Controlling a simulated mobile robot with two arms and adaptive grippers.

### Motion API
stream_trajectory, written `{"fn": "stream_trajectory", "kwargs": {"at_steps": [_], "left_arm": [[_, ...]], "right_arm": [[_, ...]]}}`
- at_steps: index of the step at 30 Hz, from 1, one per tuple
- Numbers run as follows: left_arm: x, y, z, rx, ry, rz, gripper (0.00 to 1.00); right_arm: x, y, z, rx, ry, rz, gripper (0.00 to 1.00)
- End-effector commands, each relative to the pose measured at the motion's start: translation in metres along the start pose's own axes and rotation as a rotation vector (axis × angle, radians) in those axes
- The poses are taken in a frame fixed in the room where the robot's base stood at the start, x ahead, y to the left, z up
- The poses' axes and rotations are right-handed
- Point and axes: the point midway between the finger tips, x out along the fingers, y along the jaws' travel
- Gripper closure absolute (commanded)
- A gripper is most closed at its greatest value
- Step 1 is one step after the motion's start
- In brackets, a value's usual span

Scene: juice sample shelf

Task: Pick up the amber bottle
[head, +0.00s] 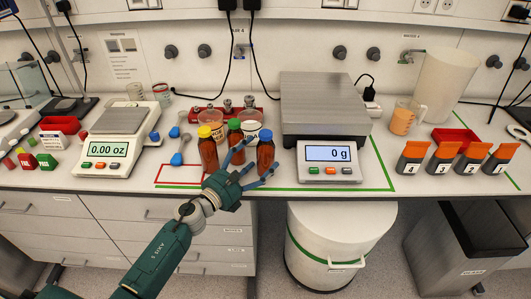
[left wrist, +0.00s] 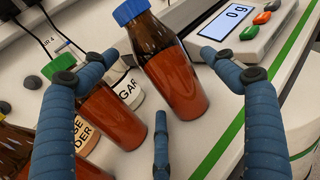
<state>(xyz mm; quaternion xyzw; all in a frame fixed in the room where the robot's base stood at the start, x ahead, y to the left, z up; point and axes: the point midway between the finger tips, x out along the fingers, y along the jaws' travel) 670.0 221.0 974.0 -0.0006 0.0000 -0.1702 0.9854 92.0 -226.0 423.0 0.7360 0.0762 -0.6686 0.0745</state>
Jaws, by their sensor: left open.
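Three amber bottles of red-brown liquid stand in a row on the counter in the head view: a yellow-capped bottle (head: 208,152), a green-capped bottle (head: 235,140) and a blue-capped bottle (head: 265,152). My left gripper (head: 254,166) is open at the blue-capped bottle, its fingers partly covering it. In the left wrist view, the blue-capped bottle (left wrist: 172,75) shows between the spread fingers of the left gripper (left wrist: 158,72). The green-capped bottle (left wrist: 112,118) is partly behind the left finger there. I cannot tell whether any finger touches glass. My right gripper is out of view.
A large scale (head: 325,120) reading 0 g stands right of the bottles. A smaller scale (head: 105,150) is at left. Labelled jars (head: 250,122) stand close behind the bottles. Orange-topped containers (head: 443,158) line the right side. Bare counter lies between the large scale and these.

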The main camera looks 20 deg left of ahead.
Motion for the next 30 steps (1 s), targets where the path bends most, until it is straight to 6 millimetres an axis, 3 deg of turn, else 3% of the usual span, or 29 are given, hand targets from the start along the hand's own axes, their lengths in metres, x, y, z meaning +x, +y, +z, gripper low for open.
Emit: {"fn": "stream_trajectory", "kwargs": {"at_steps": [6, 14, 23, 30], "left_arm": [[0.028, 0.000, 0.001, -0.001, 0.000, 0.001, 0.15], [0.030, -0.001, 0.000, 0.000, 0.001, 0.000, 0.15], [0.030, -0.001, 0.000, 0.000, 0.001, 0.000, 0.73], [0.030, 0.000, 0.002, 0.000, -0.001, 0.000, 0.74]], "right_arm": [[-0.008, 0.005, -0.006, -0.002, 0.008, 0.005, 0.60], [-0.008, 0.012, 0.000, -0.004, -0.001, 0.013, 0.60], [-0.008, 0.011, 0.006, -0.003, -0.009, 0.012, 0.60], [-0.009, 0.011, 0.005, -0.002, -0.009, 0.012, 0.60]]}}
